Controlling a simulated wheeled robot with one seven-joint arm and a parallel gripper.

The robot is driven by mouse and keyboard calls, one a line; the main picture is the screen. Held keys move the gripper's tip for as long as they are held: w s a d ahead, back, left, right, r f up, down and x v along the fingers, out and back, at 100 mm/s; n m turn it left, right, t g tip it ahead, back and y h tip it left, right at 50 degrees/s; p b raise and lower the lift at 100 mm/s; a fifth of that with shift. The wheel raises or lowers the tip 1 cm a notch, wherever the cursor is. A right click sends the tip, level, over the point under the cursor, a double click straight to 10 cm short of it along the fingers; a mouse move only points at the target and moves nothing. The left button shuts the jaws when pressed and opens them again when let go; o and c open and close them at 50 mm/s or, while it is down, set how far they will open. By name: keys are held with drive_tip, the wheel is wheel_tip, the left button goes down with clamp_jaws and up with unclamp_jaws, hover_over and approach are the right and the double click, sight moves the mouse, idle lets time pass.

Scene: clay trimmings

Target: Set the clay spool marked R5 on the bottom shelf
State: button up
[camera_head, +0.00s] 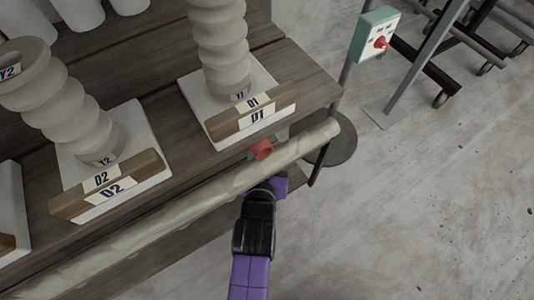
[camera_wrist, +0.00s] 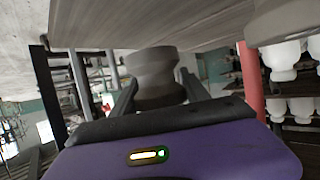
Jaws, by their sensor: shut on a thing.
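In the wrist view my gripper (camera_wrist: 159,84) is shut on a grey clay spool (camera_wrist: 154,68) with a narrow waist, its two dark fingers on either side. No marking shows on it, so I cannot read whether it is R5. In the head view my purple and black arm reaches in below the front edge of the wooden table (camera_head: 290,65); the fingers and the held spool are hidden there. Part of a lower wooden shelf (camera_head: 185,246) shows under the table. In the wrist view a wooden board (camera_wrist: 160,22) lies close above the spool.
A long pale roll (camera_head: 190,200) runs along the table's front, near a red piece (camera_head: 262,149). Ribbed grey columns stand on top behind blocks marked D1 (camera_head: 257,115) and D2 (camera_head: 114,190). A red post (camera_wrist: 250,80) and white pieces (camera_wrist: 284,62) are right in the wrist view.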

sight(267, 155)
drive_tip(key=shift+w+d, duration=0.1)
drive_tip(key=shift+w, duration=0.75)
wheel_tip(267, 155, down, 4)
drive_tip(key=shift+w+r+b, duration=0.1)
drive_tip(key=shift+r+b, duration=0.1)
drive_tip(key=shift+b, duration=0.65)
drive_tip(key=o, duration=1.7)
drive_tip(key=shift+c, duration=0.2)
